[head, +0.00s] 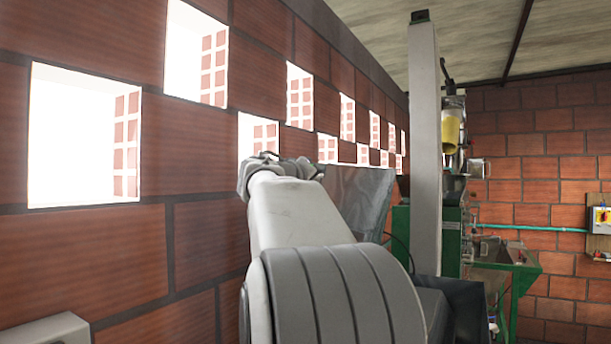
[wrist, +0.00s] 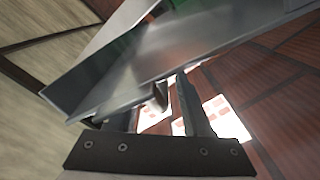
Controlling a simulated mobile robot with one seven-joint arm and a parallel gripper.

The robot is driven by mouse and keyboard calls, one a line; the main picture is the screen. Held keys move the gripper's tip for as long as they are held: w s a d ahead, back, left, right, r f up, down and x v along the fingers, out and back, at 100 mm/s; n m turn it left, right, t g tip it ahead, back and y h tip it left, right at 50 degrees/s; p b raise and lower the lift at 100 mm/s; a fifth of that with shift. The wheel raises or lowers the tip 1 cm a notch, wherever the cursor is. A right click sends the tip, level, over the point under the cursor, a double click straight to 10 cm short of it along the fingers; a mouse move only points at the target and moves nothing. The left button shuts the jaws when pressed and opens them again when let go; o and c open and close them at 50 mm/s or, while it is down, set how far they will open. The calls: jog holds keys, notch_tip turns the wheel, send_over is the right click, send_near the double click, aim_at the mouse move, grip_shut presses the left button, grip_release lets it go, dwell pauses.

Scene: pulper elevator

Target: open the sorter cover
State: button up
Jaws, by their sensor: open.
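A grey metal sheet (wrist: 170,60) with a bent edge crosses the wrist view at a slant; it may be the sorter cover, but I cannot tell for certain. My gripper (wrist: 155,100) is open, close to this sheet. The right finger shows in full below the sheet's edge, and most of the left finger is hidden by it. I cannot tell whether they touch. In the head view, a grey metal panel (head: 358,197) stands tilted just behind my arm. My arm hides its lower left part, and the fingers are not visible there.
A brick wall (head: 190,240) with bright window openings runs close along the left. A tall grey column (head: 425,150) stands right of the panel. Green-framed machinery (head: 515,270) and a wall-mounted switch box (head: 601,219) are farther right. A light grey box (head: 50,331) sits at lower left.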

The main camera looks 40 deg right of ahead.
jog(key=shift+c, duration=0.2)
jog(key=c, duration=0.7)
jog(key=shift+f, duration=0.1)
grip_shut()
